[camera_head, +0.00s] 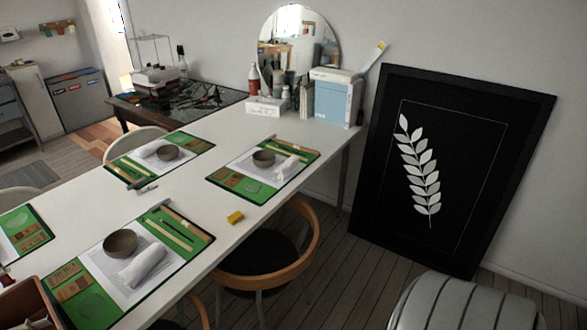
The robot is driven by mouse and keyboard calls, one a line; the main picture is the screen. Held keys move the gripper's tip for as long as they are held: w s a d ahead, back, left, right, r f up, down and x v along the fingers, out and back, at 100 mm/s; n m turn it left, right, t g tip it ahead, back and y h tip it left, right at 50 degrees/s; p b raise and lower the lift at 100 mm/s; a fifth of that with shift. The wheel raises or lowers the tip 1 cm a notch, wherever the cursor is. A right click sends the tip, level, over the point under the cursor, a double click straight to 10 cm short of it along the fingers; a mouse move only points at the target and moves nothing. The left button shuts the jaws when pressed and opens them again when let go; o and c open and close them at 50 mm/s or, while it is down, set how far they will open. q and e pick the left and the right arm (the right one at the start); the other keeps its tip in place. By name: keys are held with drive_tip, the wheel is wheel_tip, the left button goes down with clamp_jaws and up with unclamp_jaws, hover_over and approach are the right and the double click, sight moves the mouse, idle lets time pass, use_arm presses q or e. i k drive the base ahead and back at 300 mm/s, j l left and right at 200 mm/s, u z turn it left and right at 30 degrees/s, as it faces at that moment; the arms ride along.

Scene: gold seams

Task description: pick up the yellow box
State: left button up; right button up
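The yellow box (235,217) is a small yellow block lying on the white table (190,195), close to the table's right edge. It sits between the near green mat and the far right green mat, with bare tabletop around it. Nothing covers it. Neither of my grippers shows in the head view.
Green mats (208,238) with bowls (120,243), rolled cloths and sticks lie on the table. A wooden chair (292,268) stands against the right edge, near the box. A framed leaf picture (455,150) leans on the wall. A grey ribbed object (455,303) is at lower right.

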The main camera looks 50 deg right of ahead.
sight(235, 218)
drive_tip(key=z, duration=1.1)
drive_tip(key=i+l+u, duration=0.15)
drive_tip(key=i+l, duration=0.1)
drive_tip(key=l, duration=0.1)
